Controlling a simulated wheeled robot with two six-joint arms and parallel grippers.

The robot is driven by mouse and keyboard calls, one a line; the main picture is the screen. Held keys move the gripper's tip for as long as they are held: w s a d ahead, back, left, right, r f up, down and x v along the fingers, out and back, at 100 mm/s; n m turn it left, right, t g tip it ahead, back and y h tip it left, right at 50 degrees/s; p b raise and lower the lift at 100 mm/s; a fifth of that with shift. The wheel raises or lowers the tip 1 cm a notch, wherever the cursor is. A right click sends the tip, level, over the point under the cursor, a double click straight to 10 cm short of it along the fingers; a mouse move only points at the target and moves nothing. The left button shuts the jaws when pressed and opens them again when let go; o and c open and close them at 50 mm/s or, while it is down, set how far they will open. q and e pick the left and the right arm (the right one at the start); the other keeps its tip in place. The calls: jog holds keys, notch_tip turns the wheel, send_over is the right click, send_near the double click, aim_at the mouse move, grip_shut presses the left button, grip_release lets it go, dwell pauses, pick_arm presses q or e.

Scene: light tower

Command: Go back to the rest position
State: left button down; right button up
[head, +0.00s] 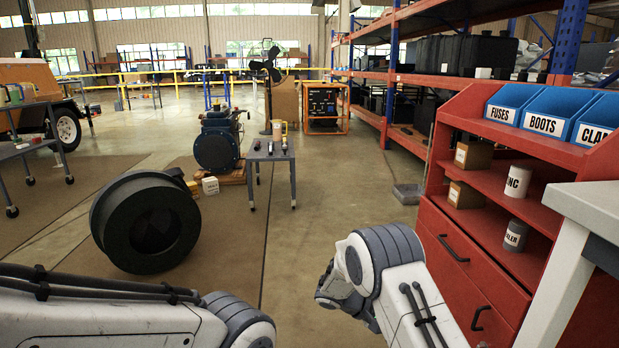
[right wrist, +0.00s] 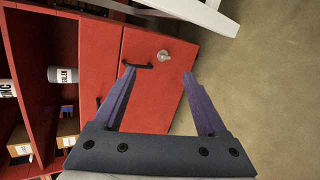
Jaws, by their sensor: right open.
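My right gripper (right wrist: 159,74) is open and empty in the right wrist view. Its two purple fingers are spread apart in front of the red cabinet (right wrist: 98,62), which has dark handles and a round silver knob or lock. In the head view my right arm is bent at the lower middle, left of the red cabinet (head: 462,262), and its fingers cannot be made out. My left arm crosses the lower left corner, and its gripper is out of view.
The white-legged bench (head: 560,270) stands close at the right. Blue bins (head: 548,114) sit on top of the cabinet. A large black ring-shaped object (head: 118,222) lies on the floor at left, near a small grey table (head: 270,158). The floor in the middle is clear.

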jog(key=s+a+r+n+y+p, duration=0.35)
jog(key=s+a+r+y, duration=0.35)
jog(key=s+a+r, duration=0.8)
jog(key=s+a+r+n+y+p, duration=0.1)
jog(key=s+a+r+y+p, duration=0.25)
jog(key=s, duration=0.55)
jog(key=s+a+r+n+y+p, duration=0.1)
jog(key=s+a+r+y+p, duration=0.15)
jog(key=s+r, duration=0.4)
notch_tip(320, 180, up, 35)
jog(key=s+p, duration=0.1)
jog(key=p, duration=3.5)
jog(key=shift+s+d+r+t, duration=0.15)
jog(key=shift+d+t, duration=0.15)
